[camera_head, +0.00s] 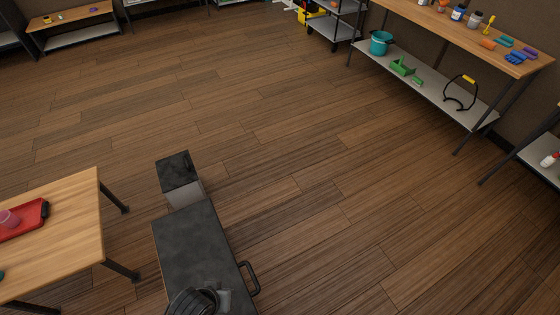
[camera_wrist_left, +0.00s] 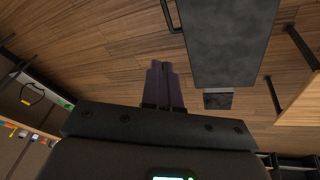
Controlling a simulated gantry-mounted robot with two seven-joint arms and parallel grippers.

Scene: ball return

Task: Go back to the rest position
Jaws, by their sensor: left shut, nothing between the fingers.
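My left gripper (camera_wrist_left: 165,86) shows in the left wrist view, with its two dark fingers together and nothing between them. It hangs over open floor and touches nothing that I can see. In the head view neither gripper shows.
A wooden table (camera_head: 62,222) with a red tray (camera_head: 30,228) and a pink cup (camera_head: 9,219) stands at the left. A workbench (camera_head: 455,32) with a lower shelf (camera_head: 440,88) holding a teal bucket (camera_head: 380,43) stands at the upper right.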

